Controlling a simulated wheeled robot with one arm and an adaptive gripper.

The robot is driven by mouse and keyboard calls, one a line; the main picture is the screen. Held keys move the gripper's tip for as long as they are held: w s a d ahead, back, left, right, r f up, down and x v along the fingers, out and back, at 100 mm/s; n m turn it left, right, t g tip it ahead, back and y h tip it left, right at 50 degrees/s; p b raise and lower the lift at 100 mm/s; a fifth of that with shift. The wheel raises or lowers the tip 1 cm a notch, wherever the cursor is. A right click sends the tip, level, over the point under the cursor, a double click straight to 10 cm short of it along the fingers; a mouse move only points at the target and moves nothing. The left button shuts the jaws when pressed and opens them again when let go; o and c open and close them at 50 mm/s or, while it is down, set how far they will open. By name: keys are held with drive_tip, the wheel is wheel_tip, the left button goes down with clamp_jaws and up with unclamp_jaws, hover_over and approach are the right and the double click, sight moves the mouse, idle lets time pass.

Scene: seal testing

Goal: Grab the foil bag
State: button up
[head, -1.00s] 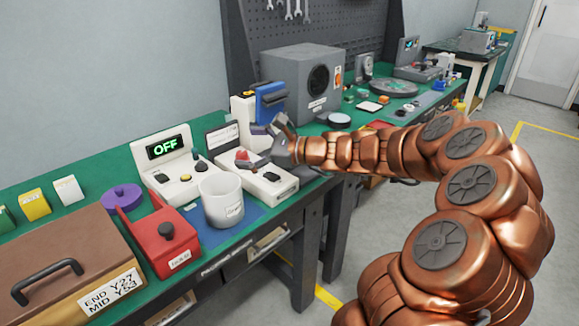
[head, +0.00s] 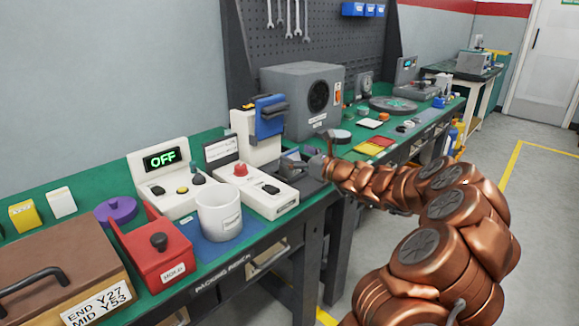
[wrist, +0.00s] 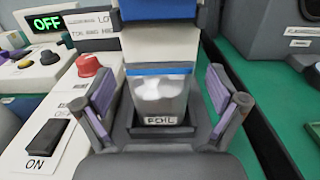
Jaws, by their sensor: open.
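The foil bag (wrist: 160,97) is a pale, shiny pouch with a FOIL label and a blue band at its top. In the wrist view it stands upright in a dark tray (wrist: 203,132) under the white and blue upright device. My gripper (wrist: 161,100) is open, with one finger on each side of the bag and a gap on both sides. In the head view my gripper (head: 309,163) is low in front of the blue-headed device (head: 270,115). I cannot make out the bag there.
A white box with a red knob and ON switch (head: 258,190) lies close left of my gripper. A grey box machine (head: 303,95) stands behind. A white cup (head: 219,213), red HOLD box (head: 156,252) and OFF display unit (head: 163,175) are further left.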

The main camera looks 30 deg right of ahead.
drive_tip(key=shift+x, duration=1.3)
drive_tip(key=shift+c, duration=0.2)
drive_tip(key=c, duration=1.2)
